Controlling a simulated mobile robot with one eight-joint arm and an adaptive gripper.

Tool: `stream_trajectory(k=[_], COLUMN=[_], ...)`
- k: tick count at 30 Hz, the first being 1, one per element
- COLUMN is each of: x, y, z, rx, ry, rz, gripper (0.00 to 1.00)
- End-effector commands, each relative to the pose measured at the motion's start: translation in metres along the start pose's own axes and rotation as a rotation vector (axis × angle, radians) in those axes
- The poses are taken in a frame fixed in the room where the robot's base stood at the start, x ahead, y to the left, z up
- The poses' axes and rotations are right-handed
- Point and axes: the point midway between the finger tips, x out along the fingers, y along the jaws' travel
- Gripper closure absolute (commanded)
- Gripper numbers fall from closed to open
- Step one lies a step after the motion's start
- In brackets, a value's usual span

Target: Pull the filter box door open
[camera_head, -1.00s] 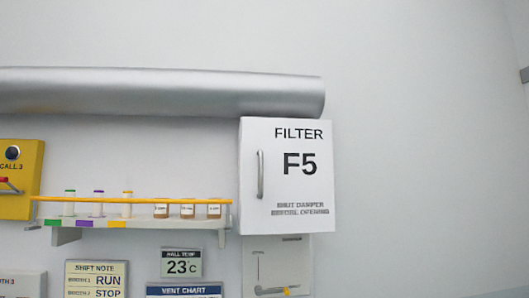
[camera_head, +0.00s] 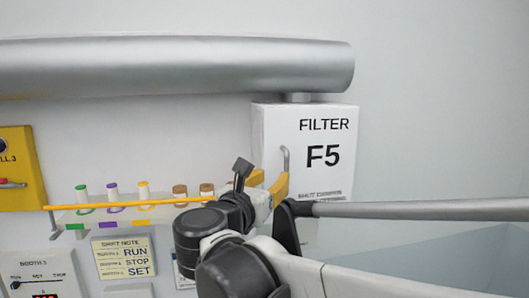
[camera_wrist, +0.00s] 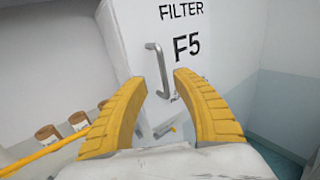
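The white filter box door (camera_head: 325,130), marked FILTER F5, is on the wall and looks closed. It also shows in the wrist view (camera_wrist: 195,80). Its grey bar handle (camera_wrist: 160,70) stands upright on the left side of the door. In the head view the handle's top (camera_head: 285,158) shows and its lower part is hidden behind my gripper. My gripper (camera_head: 271,182) has yellow fingers. In the wrist view my gripper (camera_wrist: 160,82) is open, with the fingers apart on either side of the handle's lower part. I cannot tell how near the fingertips are to it.
A large silver duct (camera_head: 170,65) runs above the box. A shelf of bottles and jars with a yellow rail (camera_head: 120,205) lies to the left. A yellow call box (camera_head: 18,165) is at far left. The wall right of the box is clear.

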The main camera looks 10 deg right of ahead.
Motion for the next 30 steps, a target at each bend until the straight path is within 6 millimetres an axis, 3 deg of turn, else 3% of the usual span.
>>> stream_trajectory(k=[15,21,28,29,30], x=[0.09,0.103,0.104,0.104,0.104], y=[-0.002,-0.001,-0.001,-0.001,-0.001], z=[-0.001,-0.002,-0.002,-0.002,-0.002], rx=[0.003,0.003,0.004,0.004,0.004], ry=[0.002,0.002,0.003,0.003,0.003], rz=[-0.003,-0.001,-0.001,-0.001,-0.001], gripper=[0.66,0.66,0.66,0.67,0.79])
